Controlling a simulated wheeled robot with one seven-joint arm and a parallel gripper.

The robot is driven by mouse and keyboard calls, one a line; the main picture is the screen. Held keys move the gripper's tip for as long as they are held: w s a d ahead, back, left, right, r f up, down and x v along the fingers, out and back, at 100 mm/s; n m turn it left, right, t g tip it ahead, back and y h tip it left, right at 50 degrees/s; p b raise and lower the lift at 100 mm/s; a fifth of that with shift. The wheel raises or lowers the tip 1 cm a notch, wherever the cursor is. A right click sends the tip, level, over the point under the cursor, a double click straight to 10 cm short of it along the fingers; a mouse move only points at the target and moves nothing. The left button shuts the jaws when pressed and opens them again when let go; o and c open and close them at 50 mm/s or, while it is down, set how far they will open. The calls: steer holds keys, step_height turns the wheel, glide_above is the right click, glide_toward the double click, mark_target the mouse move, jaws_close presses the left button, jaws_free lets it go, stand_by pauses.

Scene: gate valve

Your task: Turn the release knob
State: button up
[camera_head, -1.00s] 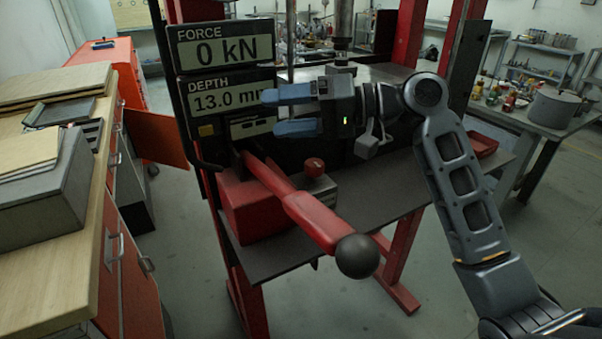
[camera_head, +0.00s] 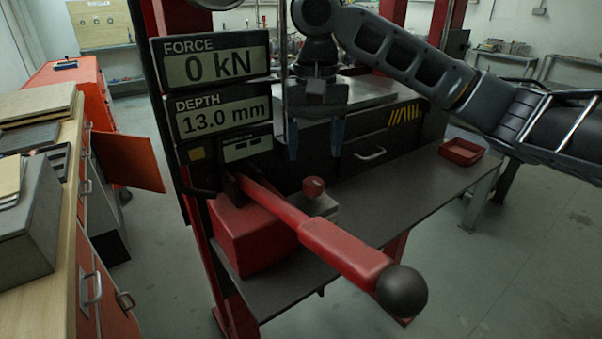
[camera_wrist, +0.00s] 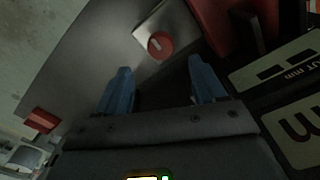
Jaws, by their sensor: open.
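The release knob (camera_head: 313,187) is a small round red knob on a grey metal block, beside the red pump body (camera_head: 250,238) and behind the long red lever (camera_head: 330,245) with its black ball end. In the wrist view the knob (camera_wrist: 160,45) lies ahead of the fingertips, near the middle between them, with a pale mark on its face. My gripper (camera_head: 314,152) points down above the knob in the head view, with two blue fingers spread apart. It is open and empty, and the fingers do not touch the knob. The wrist view also shows my gripper (camera_wrist: 157,75).
The display panel (camera_head: 215,90) reads 0 kN and 13.0 mm at left of my gripper. The dark bench top (camera_head: 400,190) is mostly clear to the right, with a red tray (camera_head: 461,152) at its far end. A workbench (camera_head: 75,215) stands at left.

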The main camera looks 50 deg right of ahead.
mark_target(313, 181)
steer(key=shift+a+f, duration=0.1)
steer(key=shift+f, duration=3.5)
steer(key=c, duration=1.1)
steer(key=shift+o, duration=0.2)
